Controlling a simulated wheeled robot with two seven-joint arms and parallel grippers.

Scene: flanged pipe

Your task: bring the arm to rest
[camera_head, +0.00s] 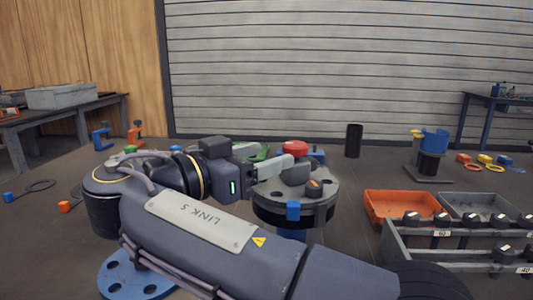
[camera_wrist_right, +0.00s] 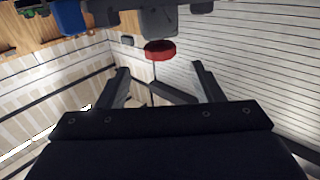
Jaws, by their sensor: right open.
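My right arm reaches in from the lower right, and its right gripper (camera_head: 272,168) is beside the top of the flanged pipe (camera_head: 325,186). In the right wrist view the gripper (camera_wrist_right: 163,80) is open, with nothing between its two fingers. The pipe has a dark round flange with holes, a blue clip on its rim and a blue stem below, partly hidden by my arm. A red round knob (camera_head: 295,147) shows just behind the gripper; a red disc (camera_wrist_right: 160,49) shows beyond the fingers in the wrist view. My left gripper is not in view.
A blue disc with holes (camera_head: 130,277) lies at the lower left. A black cylinder (camera_head: 354,140) and a blue-topped stand (camera_head: 433,150) are farther back. Bare surface lies between the cylinder and the stand.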

